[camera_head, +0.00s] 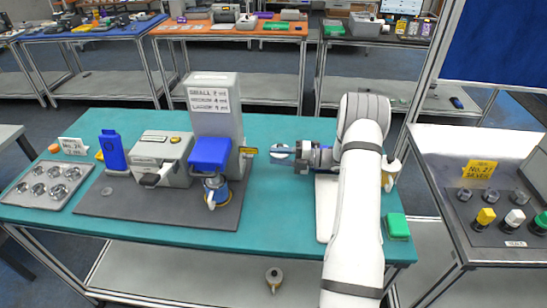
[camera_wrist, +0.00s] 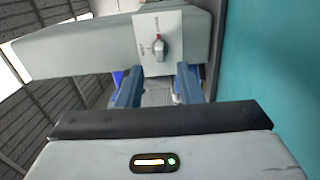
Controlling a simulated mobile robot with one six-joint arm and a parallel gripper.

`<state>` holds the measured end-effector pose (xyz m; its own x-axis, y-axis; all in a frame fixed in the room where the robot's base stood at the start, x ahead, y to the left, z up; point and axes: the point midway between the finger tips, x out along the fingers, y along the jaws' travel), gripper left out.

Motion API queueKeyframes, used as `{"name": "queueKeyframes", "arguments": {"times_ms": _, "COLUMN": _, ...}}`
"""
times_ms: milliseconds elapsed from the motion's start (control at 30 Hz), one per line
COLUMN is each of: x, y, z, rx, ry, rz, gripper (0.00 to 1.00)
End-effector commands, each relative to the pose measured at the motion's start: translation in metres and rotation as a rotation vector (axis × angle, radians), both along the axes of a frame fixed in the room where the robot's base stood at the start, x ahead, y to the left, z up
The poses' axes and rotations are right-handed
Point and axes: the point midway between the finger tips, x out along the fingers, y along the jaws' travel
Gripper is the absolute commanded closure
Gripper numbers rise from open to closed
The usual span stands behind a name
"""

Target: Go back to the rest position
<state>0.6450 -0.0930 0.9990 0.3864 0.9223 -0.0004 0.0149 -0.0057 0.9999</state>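My gripper (camera_head: 280,152) reaches left over the teal table (camera_head: 115,122), to the right of the tall grey machine (camera_head: 216,105), with a gap between them. In the wrist view my gripper (camera_wrist: 158,88) shows two blue fingers spread apart, with nothing seen held between them. Ahead of the fingers is a light grey machine side with a panel and a dark knob (camera_wrist: 161,48). My white arm crosses the right part of the table and hides some of it.
A grey press-like device (camera_head: 160,152), a blue block (camera_head: 112,150) and a tray of metal parts (camera_head: 45,187) stand at left. A green box (camera_head: 397,226) is near the right edge. The side table (camera_head: 440,150) at right holds knobs and buttons.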

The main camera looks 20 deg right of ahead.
Motion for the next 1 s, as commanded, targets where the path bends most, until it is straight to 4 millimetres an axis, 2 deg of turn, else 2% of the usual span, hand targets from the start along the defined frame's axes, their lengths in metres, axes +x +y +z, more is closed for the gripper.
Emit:
{"name": "queueKeyframes", "arguments": {"times_ms": 333, "x": 0.000, "y": 0.002, "z": 0.002, "rx": -0.007, "ry": -0.007, "rz": 0.005, "gripper": 0.67}}
{"name": "queueKeyframes", "arguments": {"times_ms": 500, "x": -0.011, "y": 0.024, "z": 0.025, "rx": -0.129, "ry": -0.114, "rz": 0.084, "gripper": 0.67}}
{"name": "queueKeyframes", "arguments": {"times_ms": 667, "x": -0.043, "y": 0.062, "z": 0.063, "rx": -0.357, "ry": -0.348, "rz": 0.260, "gripper": 0.67}}
{"name": "queueKeyframes", "arguments": {"times_ms": 800, "x": -0.080, "y": 0.090, "z": 0.090, "rx": -0.551, "ry": -0.589, "rz": 0.445, "gripper": 0.67}}
{"name": "queueKeyframes", "arguments": {"times_ms": 1000, "x": -0.139, "y": 0.117, "z": 0.120, "rx": -0.783, "ry": -0.958, "rz": 0.739, "gripper": 0.67}}
